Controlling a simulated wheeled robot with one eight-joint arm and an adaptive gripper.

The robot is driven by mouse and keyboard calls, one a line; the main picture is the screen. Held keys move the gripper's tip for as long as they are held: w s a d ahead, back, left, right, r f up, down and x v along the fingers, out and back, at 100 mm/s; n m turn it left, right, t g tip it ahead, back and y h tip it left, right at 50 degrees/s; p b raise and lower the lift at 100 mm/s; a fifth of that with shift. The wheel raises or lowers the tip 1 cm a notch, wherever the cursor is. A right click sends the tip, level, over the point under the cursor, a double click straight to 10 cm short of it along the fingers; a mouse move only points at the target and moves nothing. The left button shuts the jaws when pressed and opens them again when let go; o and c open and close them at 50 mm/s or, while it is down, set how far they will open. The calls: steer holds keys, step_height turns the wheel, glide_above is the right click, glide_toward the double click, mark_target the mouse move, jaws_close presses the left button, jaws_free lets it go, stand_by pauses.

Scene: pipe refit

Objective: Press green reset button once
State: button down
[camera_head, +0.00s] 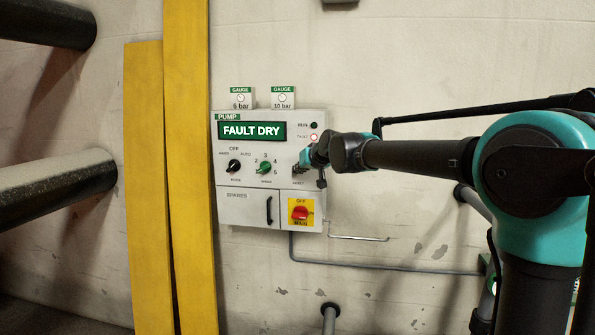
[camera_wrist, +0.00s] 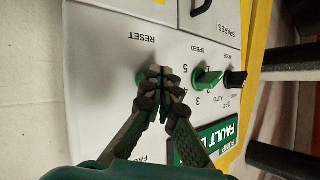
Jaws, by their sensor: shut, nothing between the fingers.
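The green reset button (camera_wrist: 140,78) shows in the wrist view as a green edge beside my closed fingertips, near the RESET label (camera_wrist: 142,38). The fingers hide most of it. My gripper (camera_wrist: 157,82) is shut and empty, its tips over the button. I cannot tell whether they touch it or whether it is pushed in. In the head view my gripper (camera_head: 301,165) is at the right side of the pump panel (camera_head: 225,175), and it hides the button. The display (camera_head: 251,131) reads FAULT DRY.
The green speed knob (camera_wrist: 207,77) and black mode knob (camera_wrist: 235,78) sit beside my fingers. Below are the spares door handle (camera_head: 269,210) and red main switch (camera_head: 301,213). Yellow posts (camera_head: 188,170) stand left of the panel. A thin pipe (camera_head: 390,268) runs below right.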

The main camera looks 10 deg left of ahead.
steer(key=shift+w, duration=0.4)
stand_by(0.3)
steer(key=shift+s, duration=0.95)
steer(key=s, duration=0.5)
steer(key=shift+d, duration=0.2)
stand_by(0.6)
